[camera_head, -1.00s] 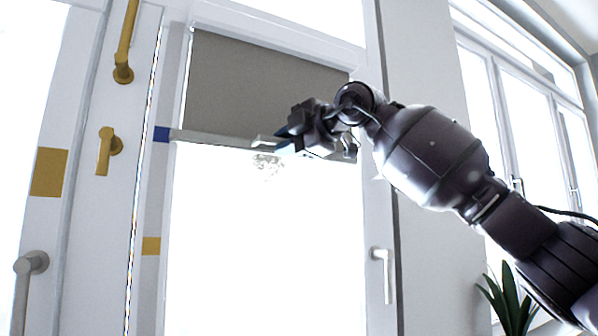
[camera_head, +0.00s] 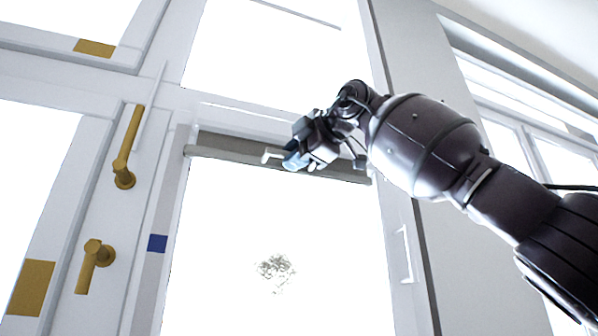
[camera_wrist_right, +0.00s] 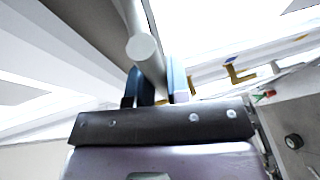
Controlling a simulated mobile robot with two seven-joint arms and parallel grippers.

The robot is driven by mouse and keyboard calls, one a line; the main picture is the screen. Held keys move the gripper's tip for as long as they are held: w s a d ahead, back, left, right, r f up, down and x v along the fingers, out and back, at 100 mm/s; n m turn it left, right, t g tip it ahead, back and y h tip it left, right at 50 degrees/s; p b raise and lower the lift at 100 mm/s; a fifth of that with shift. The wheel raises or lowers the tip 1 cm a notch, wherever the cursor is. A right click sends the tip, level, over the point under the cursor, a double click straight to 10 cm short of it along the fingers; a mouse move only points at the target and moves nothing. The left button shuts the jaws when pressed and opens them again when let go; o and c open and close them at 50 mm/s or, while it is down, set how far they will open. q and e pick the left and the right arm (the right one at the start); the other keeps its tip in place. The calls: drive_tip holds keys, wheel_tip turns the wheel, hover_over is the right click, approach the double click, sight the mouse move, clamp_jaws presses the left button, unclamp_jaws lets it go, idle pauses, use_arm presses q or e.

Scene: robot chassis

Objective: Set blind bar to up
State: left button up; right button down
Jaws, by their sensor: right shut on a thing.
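The blind bar (camera_head: 220,154) is a grey horizontal bar near the top of the window. Only a short strip of grey blind fabric (camera_head: 235,140) shows above it. My right gripper (camera_head: 283,160) is at the bar, right of its middle, and hides part of it. In the right wrist view the light round bar end (camera_wrist_right: 142,47) shows at the fingers, and my right gripper (camera_wrist_right: 160,85) is shut on the bar. My left gripper is not in view.
Gold handles (camera_head: 124,175) and (camera_head: 92,260) stand out from the frame at left. A blue square marker (camera_head: 157,243) and a gold one (camera_head: 32,288) are on the frame. A white handle (camera_head: 405,254) is on the window's right side.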

drive_tip(key=shift+r, duration=1.3)
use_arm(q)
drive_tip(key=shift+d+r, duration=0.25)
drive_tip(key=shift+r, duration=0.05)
use_arm(e)
drive_tip(key=shift+s+d+r, duration=0.1)
drive_tip(key=shift+d+r, duration=0.05)
drive_tip(key=shift+r, duration=0.1)
drive_tip(key=shift+s+r, duration=0.1)
drive_tip(key=shift+r, duration=0.05)
drive_tip(key=c, duration=1.1)
unclamp_jaws()
drive_tip(key=shift+w, duration=0.2)
drive_tip(key=shift+s+f, duration=0.1)
drive_tip(key=shift+f, duration=0.1)
drive_tip(key=shift+s, duration=0.15)
use_arm(q)
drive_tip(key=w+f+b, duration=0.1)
drive_tip(key=b, duration=0.2)
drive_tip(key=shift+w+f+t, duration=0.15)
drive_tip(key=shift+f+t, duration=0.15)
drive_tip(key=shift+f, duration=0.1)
use_arm(e)
drive_tip(key=v, duration=1)
drive_tip(key=shift+d, duration=0.2)
drive_tip(key=shift+r, duration=0.15)
